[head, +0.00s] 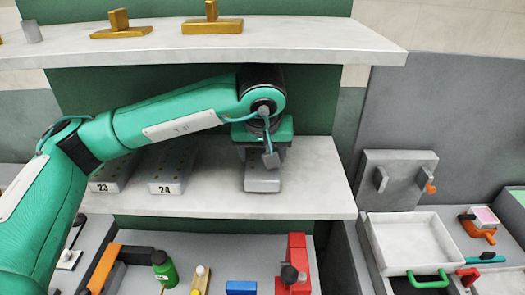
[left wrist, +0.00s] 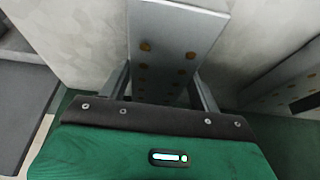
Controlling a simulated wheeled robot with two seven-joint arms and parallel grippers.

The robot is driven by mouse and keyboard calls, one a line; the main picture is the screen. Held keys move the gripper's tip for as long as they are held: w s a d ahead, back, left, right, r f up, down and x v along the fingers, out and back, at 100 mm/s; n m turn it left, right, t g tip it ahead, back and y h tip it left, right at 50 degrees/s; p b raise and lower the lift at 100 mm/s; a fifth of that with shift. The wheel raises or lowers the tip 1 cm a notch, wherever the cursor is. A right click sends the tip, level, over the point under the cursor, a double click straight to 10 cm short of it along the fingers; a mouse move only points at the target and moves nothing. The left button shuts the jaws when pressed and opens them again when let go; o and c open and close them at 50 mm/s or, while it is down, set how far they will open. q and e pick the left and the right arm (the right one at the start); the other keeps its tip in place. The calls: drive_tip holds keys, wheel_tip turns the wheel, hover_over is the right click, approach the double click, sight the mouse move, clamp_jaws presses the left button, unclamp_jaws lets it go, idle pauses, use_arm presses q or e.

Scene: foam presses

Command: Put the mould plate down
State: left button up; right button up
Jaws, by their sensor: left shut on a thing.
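My left gripper (head: 264,155) reaches in over the middle shelf, pointing down at its right part. It is shut on a grey mould plate (head: 262,184), whose near end shows below the jaws at the shelf surface; I cannot tell whether it touches the shelf. In the left wrist view the plate (left wrist: 176,38) runs between the two fingers of the gripper (left wrist: 163,78) and shows several brass-coloured dots on its top. Part of the plate is hidden by the gripper. My right gripper is not in view.
Plates marked 23 (head: 112,178) and 24 (head: 168,178) stand left of the held plate on the middle shelf (head: 310,200). Bare shelf lies on both sides of the held plate. The upper shelf (head: 300,40) overhangs, carrying brass-coloured pieces (head: 212,25). A white tray (head: 408,240) is at lower right.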

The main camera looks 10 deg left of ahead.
use_arm(q)
drive_tip(key=shift+f, duration=0.4)
drive_tip(key=shift+s, duration=0.1)
drive_tip(key=shift+s, duration=0.1)
drive_tip(key=shift+f+b, duration=0.15)
drive_tip(key=shift+b, duration=0.15)
drive_tip(key=o, duration=1.3)
drive_tip(key=shift+c, duration=0.2)
drive_tip(key=shift+o, duration=0.7)
